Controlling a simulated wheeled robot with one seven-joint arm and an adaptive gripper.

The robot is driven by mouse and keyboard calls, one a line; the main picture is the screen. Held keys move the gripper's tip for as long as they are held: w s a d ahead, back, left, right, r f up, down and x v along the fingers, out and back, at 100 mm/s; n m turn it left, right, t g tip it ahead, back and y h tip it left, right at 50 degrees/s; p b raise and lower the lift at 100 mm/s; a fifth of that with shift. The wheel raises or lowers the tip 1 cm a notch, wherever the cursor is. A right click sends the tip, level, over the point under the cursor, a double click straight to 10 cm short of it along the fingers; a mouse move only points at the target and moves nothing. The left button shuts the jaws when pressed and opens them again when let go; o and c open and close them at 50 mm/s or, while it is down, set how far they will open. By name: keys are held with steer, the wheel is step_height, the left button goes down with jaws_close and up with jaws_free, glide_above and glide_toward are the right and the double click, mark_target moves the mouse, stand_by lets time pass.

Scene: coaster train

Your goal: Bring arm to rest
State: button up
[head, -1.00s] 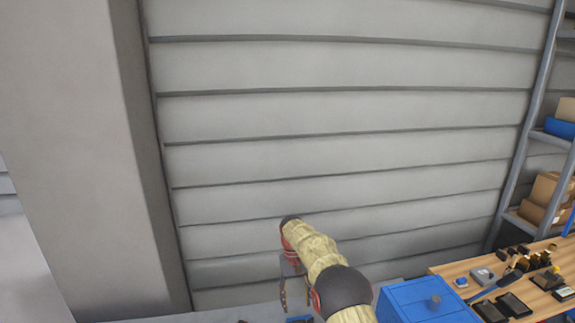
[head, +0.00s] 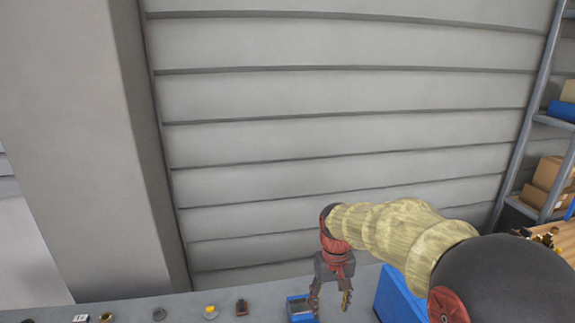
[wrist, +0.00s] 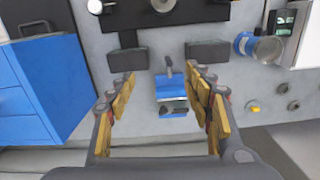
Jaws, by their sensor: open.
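My gripper (head: 330,292) hangs pointing down above the grey bench (head: 180,314) in the head view. Its two fingers are apart. In the wrist view, my gripper (wrist: 160,112) has wood-coloured pads on both sides with a clear gap between them. The same blue box (head: 299,308) shows just left of the fingers in the head view. My arm covers the right part of the head view.
A blue cabinet (head: 397,298) stands right of my gripper; it also shows in the wrist view (wrist: 40,85). A shelf rack (head: 535,130) stands at far right. A grey wall (head: 340,110) is behind.

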steer(key=s+d+t+b, duration=0.3)
steer(key=s+b, duration=0.2)
steer(key=s, duration=0.7)
steer(key=s+d+r+m+t+b, duration=0.1)
steer(key=s+d+t+b, duration=0.2)
steer(key=s, duration=1)
steer(key=shift+s+d+r+m+b, duration=0.3)
steer(key=shift+d+b, duration=0.5)
steer(key=shift+b, duration=0.35)
